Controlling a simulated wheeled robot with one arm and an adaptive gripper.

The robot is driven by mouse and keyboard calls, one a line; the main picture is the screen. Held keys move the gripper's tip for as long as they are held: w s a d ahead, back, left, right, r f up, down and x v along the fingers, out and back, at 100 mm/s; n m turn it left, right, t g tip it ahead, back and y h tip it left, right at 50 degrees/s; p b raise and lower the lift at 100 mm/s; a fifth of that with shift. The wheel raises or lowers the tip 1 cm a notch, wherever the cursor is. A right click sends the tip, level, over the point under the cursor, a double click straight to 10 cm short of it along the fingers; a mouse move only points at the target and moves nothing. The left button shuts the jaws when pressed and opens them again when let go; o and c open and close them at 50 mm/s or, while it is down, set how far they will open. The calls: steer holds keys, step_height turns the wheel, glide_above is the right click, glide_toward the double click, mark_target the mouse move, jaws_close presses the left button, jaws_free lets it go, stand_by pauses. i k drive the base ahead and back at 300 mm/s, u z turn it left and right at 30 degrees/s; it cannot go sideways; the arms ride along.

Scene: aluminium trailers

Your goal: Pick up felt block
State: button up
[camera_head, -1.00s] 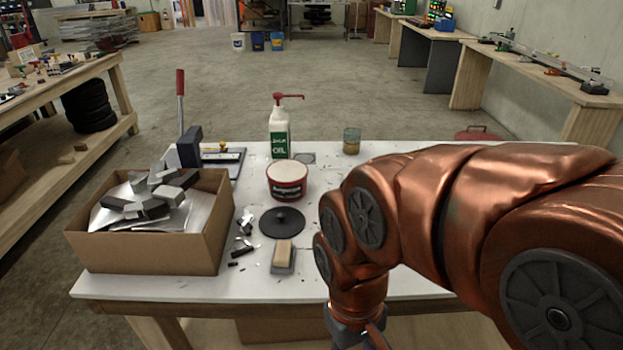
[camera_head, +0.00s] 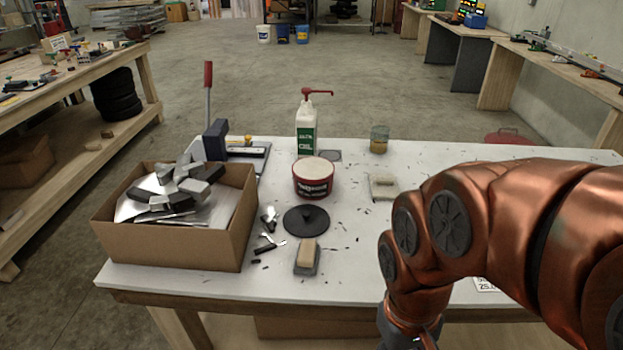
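A small block with a tan top and a grey lower part (camera_head: 307,256) lies on the white table near its front edge, left of my arm. A flat, pale beige block or pad (camera_head: 383,187) lies farther back, right of the red tub. I cannot tell for certain which of these is the felt block. My copper arm reaches in from the right and bends down past the bottom edge of the picture. My gripper is below the picture, so its fingers are hidden.
The white table (camera_head: 200,279) bears an open cardboard box (camera_head: 170,244) of metal offcuts, a red tub (camera_head: 313,182), a black disc (camera_head: 306,221), an oil bottle (camera_head: 306,132) and a glass jar (camera_head: 379,140). Small metal bits lie beside the box. The table's back right is mostly clear.

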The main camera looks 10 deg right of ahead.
mark_target(306, 260)
steer(key=z, duration=0.05)
steer(key=k, duration=0.5)
steer(key=u, duration=1.2)
steer(key=i, duration=0.2)
steer(key=u, duration=0.2)
